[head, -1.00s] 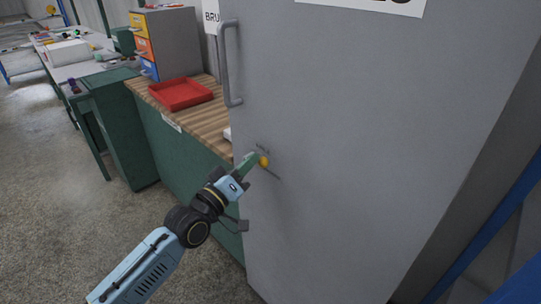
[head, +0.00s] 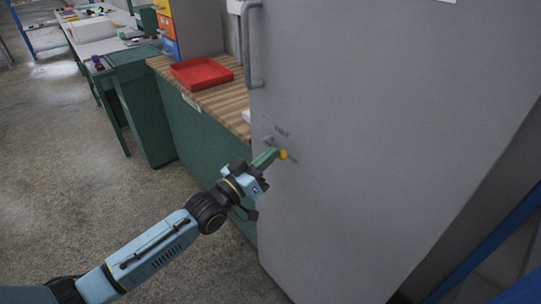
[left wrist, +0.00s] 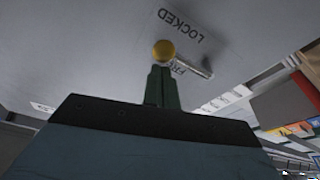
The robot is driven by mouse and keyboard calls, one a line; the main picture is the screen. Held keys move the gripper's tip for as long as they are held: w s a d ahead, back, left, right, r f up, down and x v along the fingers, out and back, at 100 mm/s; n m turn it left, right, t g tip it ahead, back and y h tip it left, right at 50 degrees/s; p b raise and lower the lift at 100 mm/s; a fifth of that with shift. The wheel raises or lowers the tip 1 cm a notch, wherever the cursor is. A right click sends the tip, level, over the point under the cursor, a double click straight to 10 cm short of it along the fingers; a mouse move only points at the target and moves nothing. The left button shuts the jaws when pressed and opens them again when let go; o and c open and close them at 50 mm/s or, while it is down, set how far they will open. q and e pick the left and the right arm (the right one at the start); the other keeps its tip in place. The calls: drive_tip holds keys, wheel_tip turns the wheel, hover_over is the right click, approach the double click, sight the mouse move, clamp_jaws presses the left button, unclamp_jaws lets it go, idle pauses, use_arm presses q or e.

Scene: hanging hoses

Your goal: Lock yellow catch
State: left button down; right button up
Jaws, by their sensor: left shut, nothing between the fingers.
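The yellow catch knob (head: 283,154) stands out from the grey cabinet door, below its handle. My left gripper (head: 270,157) has green fingers, shut and empty, with the tips right at the knob's left side; whether they touch it I cannot tell. In the left wrist view the round knob (left wrist: 164,50) is just beyond the fingertips (left wrist: 161,72). The word LOCKED (left wrist: 182,25) is printed on the door on one side of it. A second word, starting FR, is partly hidden by the knob and a pale bar (left wrist: 207,72). My right gripper is not in view.
The grey door (head: 390,130) fills the right side, with a vertical handle (head: 252,50) near its left edge. Left of it is a green bench with a wooden top (head: 222,97) and a red tray (head: 201,73). The floor (head: 110,210) is open at left.

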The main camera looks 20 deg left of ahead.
use_arm(q)
drive_tip(key=shift+r, duration=0.1)
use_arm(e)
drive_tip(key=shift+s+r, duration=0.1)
use_arm(q)
drive_tip(key=a+r+p+v, duration=0.1)
drive_tip(key=r+p+v, duration=0.1)
drive_tip(key=v, duration=0.9)
drive_tip(key=shift+s+a+r+p, duration=0.15)
drive_tip(key=shift+r+p, duration=0.55)
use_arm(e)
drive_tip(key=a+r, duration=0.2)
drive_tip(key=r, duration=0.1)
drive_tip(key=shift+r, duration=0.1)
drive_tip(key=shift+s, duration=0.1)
